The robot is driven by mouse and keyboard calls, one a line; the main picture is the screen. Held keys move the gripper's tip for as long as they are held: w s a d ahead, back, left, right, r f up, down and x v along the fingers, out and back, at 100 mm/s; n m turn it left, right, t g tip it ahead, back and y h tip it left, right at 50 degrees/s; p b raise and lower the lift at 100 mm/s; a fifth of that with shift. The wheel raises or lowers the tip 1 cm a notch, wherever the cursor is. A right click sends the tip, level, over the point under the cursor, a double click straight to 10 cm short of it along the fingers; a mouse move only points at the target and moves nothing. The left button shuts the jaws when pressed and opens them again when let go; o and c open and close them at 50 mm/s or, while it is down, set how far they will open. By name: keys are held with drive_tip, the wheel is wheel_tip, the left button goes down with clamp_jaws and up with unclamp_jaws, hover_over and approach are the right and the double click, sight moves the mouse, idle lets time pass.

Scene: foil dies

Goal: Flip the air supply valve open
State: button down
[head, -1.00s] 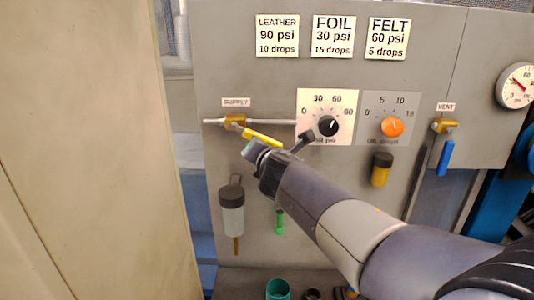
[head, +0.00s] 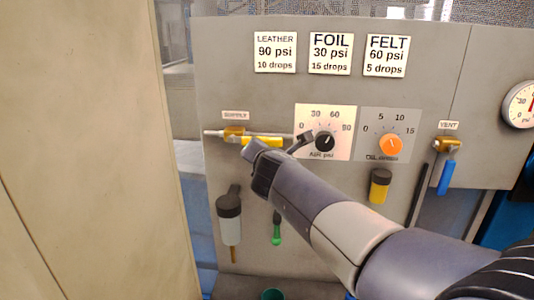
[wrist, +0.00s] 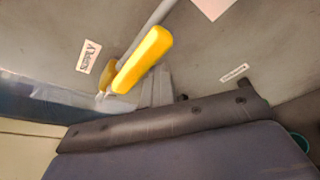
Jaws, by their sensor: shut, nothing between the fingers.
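The air supply valve (head: 234,132) is a brass body on a horizontal pipe, under a SUPPLY label, at the panel's left. Its yellow handle (head: 262,141) lies nearly along the pipe, pointing right. In the wrist view the yellow handle (wrist: 143,60) shows large, close to the grey pipe and almost in line with it. My gripper (head: 252,148) is shut and empty, just below the handle. I cannot tell whether it touches the handle. My arm hides the panel below and right of the valve.
Right of the valve are a black air knob (head: 325,141) and an orange oil knob (head: 391,145). A vent valve (head: 447,144) with a blue handle hanging down and a gauge (head: 523,104) are farther right. A beige wall (head: 80,150) stands close left.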

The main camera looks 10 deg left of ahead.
drive_tip(key=shift+r, duration=0.55)
wheel_tip(320, 180, down, 6)
drive_tip(key=r+b, duration=0.1)
drive_tip(key=b, duration=0.3)
drive_tip(key=a+v, duration=0.2)
drive_tip(key=v, duration=0.8)
drive_tip(key=shift+r+b, duration=0.25)
drive_tip(key=shift+b, duration=0.1)
